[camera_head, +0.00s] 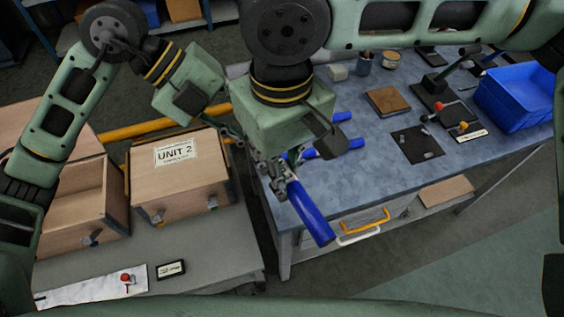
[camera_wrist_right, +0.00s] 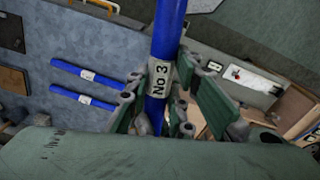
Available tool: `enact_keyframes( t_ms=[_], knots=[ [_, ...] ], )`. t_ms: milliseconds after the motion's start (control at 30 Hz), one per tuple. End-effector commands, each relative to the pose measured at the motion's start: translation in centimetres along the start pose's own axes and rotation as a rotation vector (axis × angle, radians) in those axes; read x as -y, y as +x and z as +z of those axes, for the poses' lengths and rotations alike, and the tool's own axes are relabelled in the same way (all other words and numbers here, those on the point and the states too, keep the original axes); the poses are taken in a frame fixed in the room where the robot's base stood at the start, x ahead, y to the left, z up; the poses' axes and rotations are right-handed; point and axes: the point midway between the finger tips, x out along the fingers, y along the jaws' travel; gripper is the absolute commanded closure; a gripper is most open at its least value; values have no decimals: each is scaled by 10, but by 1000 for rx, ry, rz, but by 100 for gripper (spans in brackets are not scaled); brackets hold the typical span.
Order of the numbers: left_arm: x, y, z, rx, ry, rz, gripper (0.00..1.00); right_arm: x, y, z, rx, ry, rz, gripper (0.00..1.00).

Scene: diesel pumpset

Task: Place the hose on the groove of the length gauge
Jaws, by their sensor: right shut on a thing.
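My right gripper (camera_head: 276,178) is shut on a blue hose (camera_head: 310,214), held tilted over the near left corner of the workbench. In the right wrist view the hose (camera_wrist_right: 168,30) carries a white label reading "No 3" (camera_wrist_right: 160,78), between the fingers of the right gripper (camera_wrist_right: 160,112). Two more blue hoses lie on the bench; one is the hose (camera_head: 325,148) behind the gripper, and both show in the wrist view (camera_wrist_right: 88,76). My left gripper (camera_head: 232,132) is partly hidden beside my right arm; its fingers are unclear. I cannot make out the length gauge or its groove.
The workbench (camera_head: 370,185) holds a black mat (camera_head: 417,144), a brown block (camera_head: 388,101), a black fixture (camera_head: 437,90) and a blue bin (camera_head: 515,98). A "UNIT 2" wooden box (camera_head: 180,180) stands on the left table (camera_head: 200,265). The bench's front middle is clear.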

Motion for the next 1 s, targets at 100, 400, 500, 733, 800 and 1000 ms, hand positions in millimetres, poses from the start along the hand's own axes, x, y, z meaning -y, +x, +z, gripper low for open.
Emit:
enact_keyframes(
  t_ms=[100, 400, 500, 733, 800, 1000],
  knots=[
    [0, 0, 0, 0, 1, -1, 75, 1, 0, 0, -1, -4, -2, 100],
    [0, 0, 0, 0, 1, -1, 58, 1, 0, 0, -1, -3, -1, 100],
    [0, 0, 0, 0, 1, 0, 58, 1, 0, 0, -1, -3, -1, 100],
    [0, -12, 1, 2, 0, 0, 58, 0, 0, 0, -1, -2, -1, 100],
    [0, -24, 1, 4, -1, 0, 58, 0, 0, 0, -1, -2, -1, 100],
    [1, -68, 2, 6, -1, -3, 58, 0, 0, 0, -1, -2, -1, 100]
  ],
)
